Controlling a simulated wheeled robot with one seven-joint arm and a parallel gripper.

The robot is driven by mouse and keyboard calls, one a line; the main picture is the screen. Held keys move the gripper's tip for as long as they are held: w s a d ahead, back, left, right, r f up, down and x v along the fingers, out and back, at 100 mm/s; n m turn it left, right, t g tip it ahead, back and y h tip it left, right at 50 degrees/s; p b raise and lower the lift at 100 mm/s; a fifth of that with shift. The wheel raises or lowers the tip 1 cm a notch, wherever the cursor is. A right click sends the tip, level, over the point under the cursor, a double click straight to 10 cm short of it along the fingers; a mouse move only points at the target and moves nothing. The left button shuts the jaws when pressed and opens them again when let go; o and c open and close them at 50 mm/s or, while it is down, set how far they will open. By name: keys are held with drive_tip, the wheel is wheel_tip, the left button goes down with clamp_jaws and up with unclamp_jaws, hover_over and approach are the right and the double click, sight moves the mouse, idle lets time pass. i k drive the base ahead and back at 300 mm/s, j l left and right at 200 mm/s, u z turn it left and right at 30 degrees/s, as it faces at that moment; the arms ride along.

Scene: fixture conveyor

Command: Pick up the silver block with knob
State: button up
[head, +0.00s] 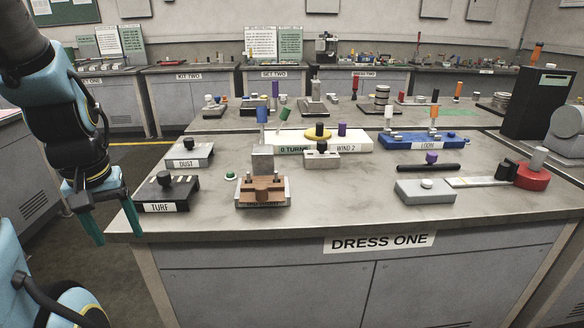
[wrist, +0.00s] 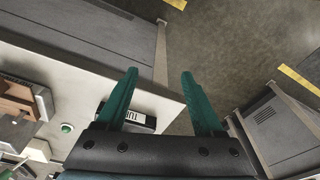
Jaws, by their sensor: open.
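A flat light-grey block with a small pale knob on top (head: 426,192) sits near the front right of the DRESS ONE bench. A smaller silver block with a black knob (head: 322,158) stands at the middle of the bench; I cannot tell which of the two is meant. My gripper (head: 112,222) hangs off the bench's front left corner, far left of both, with its green fingers pointing down. In the wrist view my gripper (wrist: 158,74) is open and empty, with the bench edge and floor beyond it. I cannot make out the flat grey block there.
The black TURF block (head: 167,194) is nearest my gripper, with the DUST block (head: 189,154) behind it. A brown fixture (head: 262,191) stands to their right. A black bar (head: 428,168) and a red round base (head: 533,176) lie near the grey block. The bench front edge is mostly clear.

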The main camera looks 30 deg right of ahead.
sight(321, 158)
drive_tip(key=k+l+u, duration=0.1)
drive_tip(key=l, duration=0.3)
drive_tip(key=k+l+u, duration=0.15)
drive_tip(key=l, duration=0.25)
drive_tip(key=k+l+u, duration=0.1)
drive_tip(key=l, duration=0.3)
drive_tip(key=k+l+u, duration=0.1)
drive_tip(key=k+l, duration=0.2)
drive_tip(key=i+l+u, duration=0.1)
drive_tip(key=i+l, duration=0.1)
drive_tip(key=l, duration=0.25)
drive_tip(key=u, duration=0.05)
